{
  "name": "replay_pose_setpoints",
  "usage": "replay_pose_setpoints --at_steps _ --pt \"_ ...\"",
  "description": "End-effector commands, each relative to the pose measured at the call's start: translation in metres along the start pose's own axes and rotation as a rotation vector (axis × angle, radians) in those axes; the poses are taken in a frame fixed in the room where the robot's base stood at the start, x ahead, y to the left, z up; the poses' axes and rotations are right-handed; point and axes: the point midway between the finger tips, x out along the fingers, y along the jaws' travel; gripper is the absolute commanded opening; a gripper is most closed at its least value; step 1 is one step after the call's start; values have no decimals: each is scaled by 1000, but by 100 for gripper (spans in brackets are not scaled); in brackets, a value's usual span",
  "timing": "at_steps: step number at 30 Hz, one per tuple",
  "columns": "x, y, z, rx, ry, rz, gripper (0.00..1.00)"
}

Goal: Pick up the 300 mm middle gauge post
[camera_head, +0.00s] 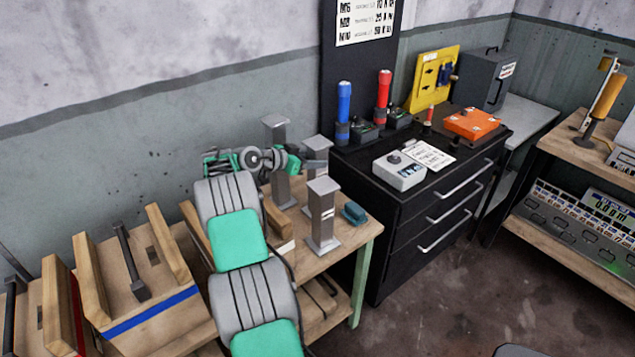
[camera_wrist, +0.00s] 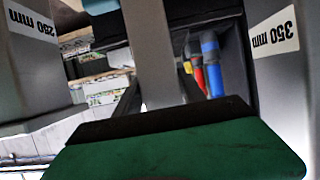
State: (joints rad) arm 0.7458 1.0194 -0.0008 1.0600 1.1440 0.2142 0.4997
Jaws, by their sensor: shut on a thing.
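Three grey gauge posts stand in a row near the right end of the wooden bench (camera_head: 365,230). The middle post (camera_head: 317,147) is between the back post (camera_head: 274,126) and the front post (camera_head: 322,205). My gripper (camera_head: 300,163) reaches in from the left and is shut on the middle post. In the wrist view the held post (camera_wrist: 155,50) runs up from my gripper (camera_wrist: 150,108). The 250 mm post (camera_wrist: 30,70) is at left there and the 350 mm post (camera_wrist: 285,85) at right, labels upside down. The middle post's foot is hidden, so I cannot tell whether it touches the bench.
The neighbouring posts stand close on both sides. A small blue-green object (camera_head: 354,213) lies right of the front post. A black drawer cabinet (camera_head: 400,235) with torches and boxes on top adjoins the bench. Wooden cradles (camera_head: 150,285) are at left.

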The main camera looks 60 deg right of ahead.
Motion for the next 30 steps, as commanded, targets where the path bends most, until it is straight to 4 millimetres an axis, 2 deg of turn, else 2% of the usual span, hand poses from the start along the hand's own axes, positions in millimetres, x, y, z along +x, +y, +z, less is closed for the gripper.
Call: replay_pose_setpoints --at_steps 1,9,25,28,30 --pt "0 0 0 0 0 0 21" --pt "0 0 0 0 0 0 0" --pt "-1 0 -3 3 2 -1 0" --pt "-4 -1 -11 6 3 -2 0" --pt "-9 -1 -23 8 3 -3 0"
